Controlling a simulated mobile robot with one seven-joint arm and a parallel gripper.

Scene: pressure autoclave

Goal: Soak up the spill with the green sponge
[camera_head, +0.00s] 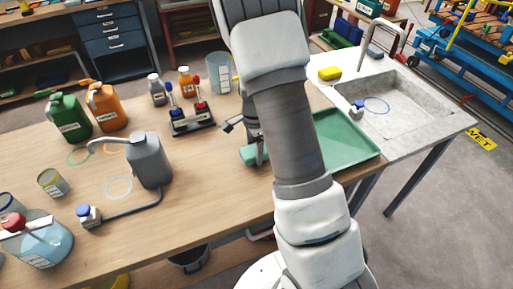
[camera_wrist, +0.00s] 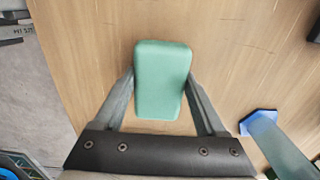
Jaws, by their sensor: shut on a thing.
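The green sponge (camera_wrist: 161,75) shows in the wrist view as a rounded block. My gripper (camera_wrist: 160,82) is shut on it, with one finger against each long side. Bare wood of the workbench (camera_wrist: 95,45) lies under the sponge; I cannot tell how high it is held. In the head view my arm hides most of the gripper, and a small green patch shows left of the arm. I cannot make out the spill in either view.
A green tray (camera_head: 345,138) lies right of my arm, before the sink (camera_head: 385,100) with a yellow sponge (camera_head: 329,73). A grey canister (camera_head: 149,160), a rack of red and blue tools (camera_head: 193,124), and green (camera_head: 70,116) and orange (camera_head: 106,106) jugs stand on the left.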

